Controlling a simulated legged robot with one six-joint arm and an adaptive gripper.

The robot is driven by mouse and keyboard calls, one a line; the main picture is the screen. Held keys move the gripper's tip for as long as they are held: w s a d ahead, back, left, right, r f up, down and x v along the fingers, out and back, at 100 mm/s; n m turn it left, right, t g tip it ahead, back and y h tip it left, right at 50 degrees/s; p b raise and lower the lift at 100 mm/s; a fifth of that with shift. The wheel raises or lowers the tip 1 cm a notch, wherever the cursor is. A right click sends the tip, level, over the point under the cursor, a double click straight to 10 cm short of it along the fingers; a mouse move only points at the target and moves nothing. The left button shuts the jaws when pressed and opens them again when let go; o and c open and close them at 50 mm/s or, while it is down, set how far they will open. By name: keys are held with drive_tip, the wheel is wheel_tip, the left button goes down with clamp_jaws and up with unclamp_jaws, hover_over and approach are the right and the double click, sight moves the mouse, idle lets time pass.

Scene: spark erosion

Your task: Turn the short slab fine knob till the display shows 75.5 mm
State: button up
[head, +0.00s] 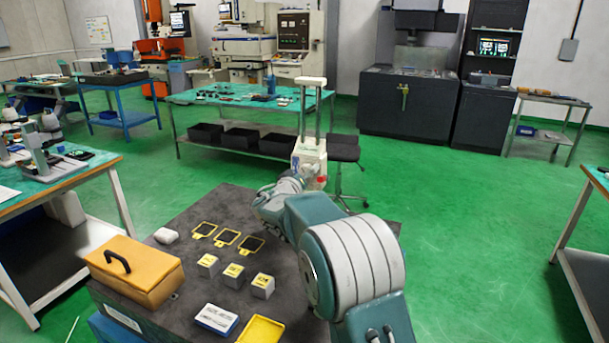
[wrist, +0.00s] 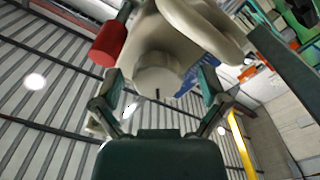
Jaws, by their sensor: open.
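A pale measuring instrument (head: 311,158) with two upright columns and a top bar stands at the far edge of the dark slab table. In the wrist view its pale body (wrist: 205,28) fills the top, with a red cylinder (wrist: 108,44) at its left. A short, round pale knob (wrist: 158,75) with a small dark mark at its lower edge faces the wrist camera. My gripper (wrist: 160,95) is open, with one finger on each side of the knob; I cannot tell whether they touch it. In the head view my gripper (head: 288,188) is beside the instrument, partly hidden by my arm. No display reading is visible.
The dark slab table (head: 190,215) carries an orange case (head: 130,270), yellow-framed black plates (head: 227,238), labelled grey blocks (head: 233,275), a white-and-blue box (head: 215,319) and a yellow tray (head: 262,331). Green floor is free at the right.

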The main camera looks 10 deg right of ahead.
drive_tip(key=v, duration=1.2)
